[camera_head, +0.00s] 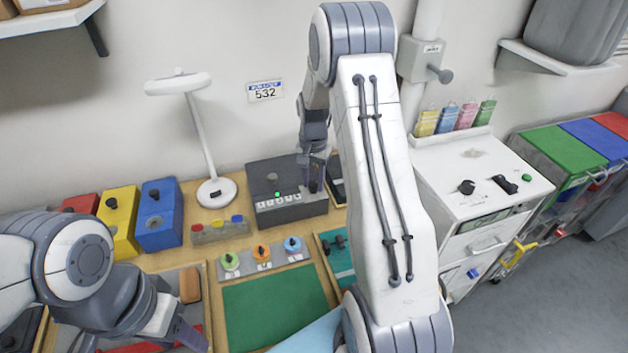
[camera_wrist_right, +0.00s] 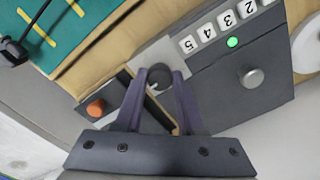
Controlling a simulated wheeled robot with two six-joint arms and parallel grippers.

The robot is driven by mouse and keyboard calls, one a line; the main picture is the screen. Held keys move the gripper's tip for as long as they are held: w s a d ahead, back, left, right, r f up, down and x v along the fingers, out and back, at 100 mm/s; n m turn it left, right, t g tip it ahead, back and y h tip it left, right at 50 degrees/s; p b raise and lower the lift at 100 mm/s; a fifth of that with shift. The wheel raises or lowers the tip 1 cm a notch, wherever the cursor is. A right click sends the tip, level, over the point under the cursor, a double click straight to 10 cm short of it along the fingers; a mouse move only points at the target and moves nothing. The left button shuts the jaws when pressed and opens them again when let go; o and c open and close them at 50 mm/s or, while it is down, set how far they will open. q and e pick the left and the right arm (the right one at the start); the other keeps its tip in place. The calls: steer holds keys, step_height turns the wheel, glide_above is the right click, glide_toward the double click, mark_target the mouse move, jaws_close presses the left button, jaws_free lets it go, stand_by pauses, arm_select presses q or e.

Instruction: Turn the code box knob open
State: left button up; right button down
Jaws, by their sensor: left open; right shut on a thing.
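The code box (camera_head: 262,178) is dark grey and stands at the back of the workbench. Its numbered keys (camera_head: 275,201) and a lit green light (camera_head: 278,194) show, also in the right wrist view, where the box (camera_wrist_right: 222,95) is tilted. My right gripper (camera_head: 314,178) is at the box's right end. In the right wrist view, my right gripper (camera_wrist_right: 158,85) is shut on a dark round knob (camera_wrist_right: 158,76) beside the keys. A separate metal knob (camera_wrist_right: 250,78) sits on the box's top. My left gripper (camera_head: 172,328) is open at the lower left, away from the box.
A white lamp (camera_head: 215,193) and yellow (camera_head: 118,222) and blue (camera_head: 160,215) boxes stand left of the code box. A plate with coloured knobs (camera_head: 262,262) and a green mat (camera_head: 272,308) lie in front. A white cabinet (camera_head: 478,190) stands right.

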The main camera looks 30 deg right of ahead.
mark_target(314, 183)
steer(key=shift+w+r, duration=0.1)
steer(key=c, duration=0.5)
jaws_free()
step_height(314, 183, up, 10)
steer(key=shift+r+b, duration=0.2)
steer(key=shift+b, duration=0.6)
